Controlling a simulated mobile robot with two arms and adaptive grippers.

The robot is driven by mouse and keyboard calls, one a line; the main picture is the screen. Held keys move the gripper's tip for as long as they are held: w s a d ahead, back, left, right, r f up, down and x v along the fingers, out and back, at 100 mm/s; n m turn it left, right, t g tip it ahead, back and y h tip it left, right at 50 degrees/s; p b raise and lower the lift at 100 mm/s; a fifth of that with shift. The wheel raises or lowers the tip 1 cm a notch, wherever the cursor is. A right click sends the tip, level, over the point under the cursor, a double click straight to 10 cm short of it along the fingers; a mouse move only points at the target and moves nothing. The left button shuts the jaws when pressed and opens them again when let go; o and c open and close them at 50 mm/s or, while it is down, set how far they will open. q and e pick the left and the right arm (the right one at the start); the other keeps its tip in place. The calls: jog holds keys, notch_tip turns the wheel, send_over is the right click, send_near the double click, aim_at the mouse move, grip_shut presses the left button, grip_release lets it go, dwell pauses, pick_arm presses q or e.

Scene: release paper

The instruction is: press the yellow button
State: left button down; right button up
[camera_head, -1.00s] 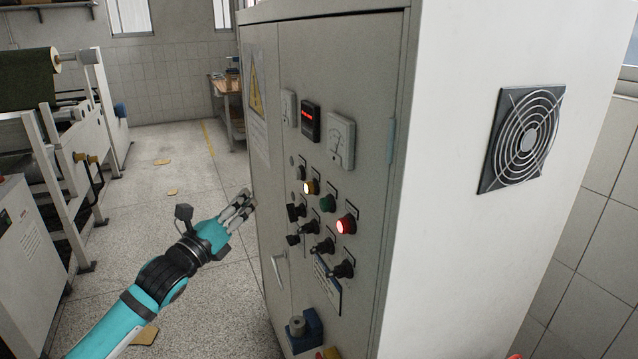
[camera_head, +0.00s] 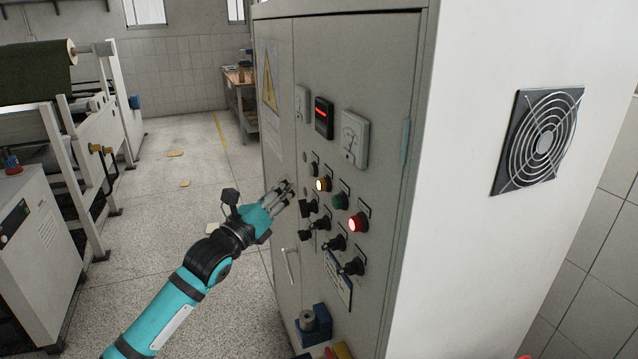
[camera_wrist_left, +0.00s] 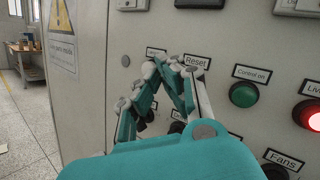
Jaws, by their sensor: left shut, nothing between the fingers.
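The lit yellow button (camera_head: 322,185) is on the control panel of the grey cabinet (camera_head: 375,60), in the upper row of controls. My left gripper (camera_head: 287,188) is shut and empty, with its fingertips just left of the yellow button in the head view. In the left wrist view the gripper (camera_wrist_left: 172,62) points at the panel near the "Reset" label (camera_wrist_left: 197,61). The yellow button is hidden there, apparently behind the fingers. I cannot tell whether the fingertips touch the panel. My right gripper is out of view.
A green button (camera_head: 340,202) and a lit red button (camera_head: 356,222) sit lower right of the yellow one. Several black knobs (camera_head: 335,243) are below. Gauges (camera_head: 354,138) are above. A door handle (camera_head: 289,266) is lower left. Open floor lies left of the cabinet.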

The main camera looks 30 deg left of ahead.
pick_arm(q)
jog(key=shift+w+d, duration=1.2)
jog(key=shift+w, duration=0.2)
jog(key=shift+w, duration=0.1)
dwell(0.4)
jog(key=shift+w+d, duration=0.25)
jog(key=shift+d, duration=0.05)
jog(key=shift+w+d, duration=0.3)
jog(key=shift+w, duration=0.05)
dwell(0.9)
jog(key=shift+s+a, duration=0.1)
jog(key=shift+s, duration=0.05)
jog(key=shift+s+a, duration=0.5)
dwell(0.3)
jog(key=shift+s+a, duration=0.8)
jog(key=shift+s, duration=0.2)
jog(key=shift+s+a, duration=0.8)
jog(key=shift+s, duration=0.15)
